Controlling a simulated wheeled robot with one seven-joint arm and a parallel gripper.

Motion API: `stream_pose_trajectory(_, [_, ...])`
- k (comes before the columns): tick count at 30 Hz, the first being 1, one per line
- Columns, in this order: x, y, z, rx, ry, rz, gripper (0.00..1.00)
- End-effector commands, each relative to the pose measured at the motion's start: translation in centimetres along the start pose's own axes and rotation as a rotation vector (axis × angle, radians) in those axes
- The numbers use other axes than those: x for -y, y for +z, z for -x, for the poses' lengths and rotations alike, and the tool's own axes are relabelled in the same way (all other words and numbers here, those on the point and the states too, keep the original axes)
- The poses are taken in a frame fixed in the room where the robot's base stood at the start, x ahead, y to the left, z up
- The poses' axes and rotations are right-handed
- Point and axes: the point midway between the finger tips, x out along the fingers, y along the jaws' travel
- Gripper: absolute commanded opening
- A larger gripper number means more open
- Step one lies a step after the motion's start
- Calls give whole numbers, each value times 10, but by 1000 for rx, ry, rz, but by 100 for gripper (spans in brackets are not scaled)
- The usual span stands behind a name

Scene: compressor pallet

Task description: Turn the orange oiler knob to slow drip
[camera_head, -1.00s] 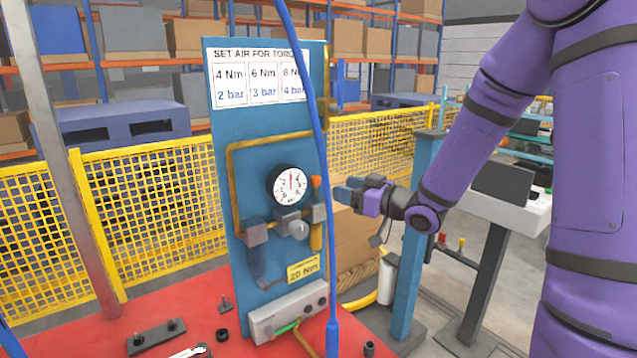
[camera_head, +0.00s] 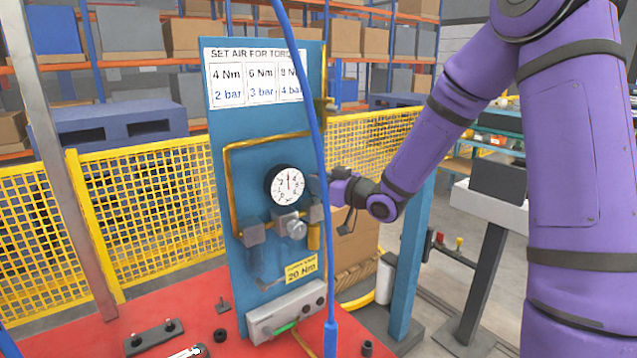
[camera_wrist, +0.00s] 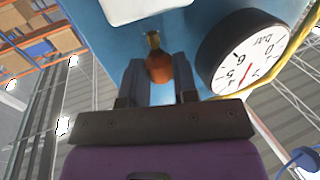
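The orange oiler knob (camera_wrist: 158,68), with a brass-coloured stem above it, shows in the wrist view between the two fingers of my gripper (camera_wrist: 160,75). One finger lies on each side of it, with very little room or none. I cannot tell whether they touch it. In the head view my gripper (camera_head: 325,187) is at the right edge of the blue panel (camera_head: 225,160), beside the gauge. The knob is hidden there behind my gripper and a blue hose.
The round pressure gauge (camera_head: 288,185) is close to the fingers and also shows large in the wrist view (camera_wrist: 245,55). A blue hose (camera_head: 318,130) hangs in front of the panel. A regulator (camera_head: 290,224) sits below the gauge. A blue post (camera_head: 410,250) stands to the right.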

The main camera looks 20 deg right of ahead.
Motion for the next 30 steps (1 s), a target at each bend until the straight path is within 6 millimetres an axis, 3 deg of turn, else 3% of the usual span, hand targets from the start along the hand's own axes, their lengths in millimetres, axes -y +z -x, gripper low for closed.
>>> stream_pose_trajectory(1, [0,0,0,0,0,0,16])
stream_pose_trajectory(3, [0,0,0,0,0,0,3])
stream_pose_trajectory(14, [2,0,0,3,49,0,4])
stream_pose_trajectory(30, [9,0,-2,14,400,0,4])
